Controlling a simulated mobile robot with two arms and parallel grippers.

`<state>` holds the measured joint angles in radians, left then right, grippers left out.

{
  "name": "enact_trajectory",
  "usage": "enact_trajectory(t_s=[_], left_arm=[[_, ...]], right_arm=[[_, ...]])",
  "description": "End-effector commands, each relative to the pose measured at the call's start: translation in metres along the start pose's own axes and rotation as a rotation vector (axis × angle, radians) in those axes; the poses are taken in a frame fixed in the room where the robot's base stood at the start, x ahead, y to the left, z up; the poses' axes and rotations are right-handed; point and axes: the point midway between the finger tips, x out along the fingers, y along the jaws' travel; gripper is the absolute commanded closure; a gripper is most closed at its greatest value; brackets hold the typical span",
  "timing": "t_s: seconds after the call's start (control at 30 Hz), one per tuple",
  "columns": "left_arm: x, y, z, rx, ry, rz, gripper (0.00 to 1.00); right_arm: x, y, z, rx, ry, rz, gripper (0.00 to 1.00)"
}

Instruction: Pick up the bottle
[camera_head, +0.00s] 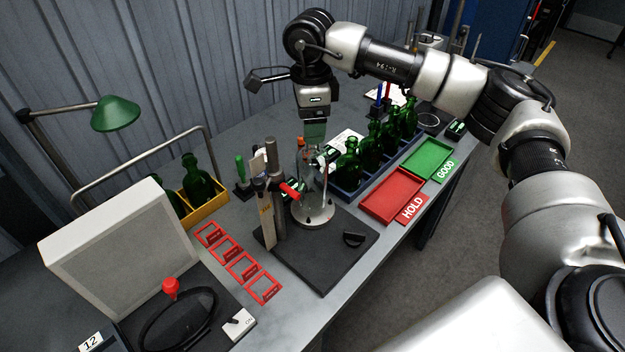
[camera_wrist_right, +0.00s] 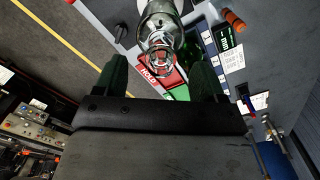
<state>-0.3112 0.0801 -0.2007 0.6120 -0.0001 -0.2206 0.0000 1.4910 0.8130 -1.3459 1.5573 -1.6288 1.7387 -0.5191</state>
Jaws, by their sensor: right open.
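A clear glass bottle (camera_head: 307,162) stands on a round glass-like plate (camera_head: 318,214) on a dark base in the middle of the bench. My right gripper (camera_head: 315,142) points down just above the bottle's neck. In the right wrist view, the bottle (camera_wrist_right: 161,22) appears between and beyond the two green fingers of my right gripper (camera_wrist_right: 160,72). They are apart, with a gap between them. I cannot tell whether the fingertips reach past the bottle's mouth. My left gripper is not in view.
Green bottles (camera_head: 370,150) stand in a blue crate to the right. More stand in a yellow crate (camera_head: 207,207) at left. A red HOLD tray (camera_head: 392,193) and green GOOD tray (camera_head: 428,159) lie at the right edge. Upright posts (camera_head: 268,225) stand close beside the bottle.

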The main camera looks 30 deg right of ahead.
Motion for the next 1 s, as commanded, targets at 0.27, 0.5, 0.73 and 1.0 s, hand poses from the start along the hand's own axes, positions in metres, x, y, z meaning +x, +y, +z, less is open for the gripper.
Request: enact_trajectory(t_s=[0.27, 0.5, 0.73, 1.0], left_arm=[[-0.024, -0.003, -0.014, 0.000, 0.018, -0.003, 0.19], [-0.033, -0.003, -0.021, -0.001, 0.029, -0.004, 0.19], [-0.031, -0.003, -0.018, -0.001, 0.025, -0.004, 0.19], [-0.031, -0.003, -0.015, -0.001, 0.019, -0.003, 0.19]], right_arm=[[0.025, 0.001, -0.005, 0.001, 0.002, 0.004, 0.29], [0.054, 0.001, -0.005, -0.001, -0.001, 0.000, 0.29], [0.056, 0.001, -0.004, -0.001, -0.002, -0.001, 0.29], [0.056, 0.001, -0.004, 0.000, -0.002, -0.001, 0.71]])
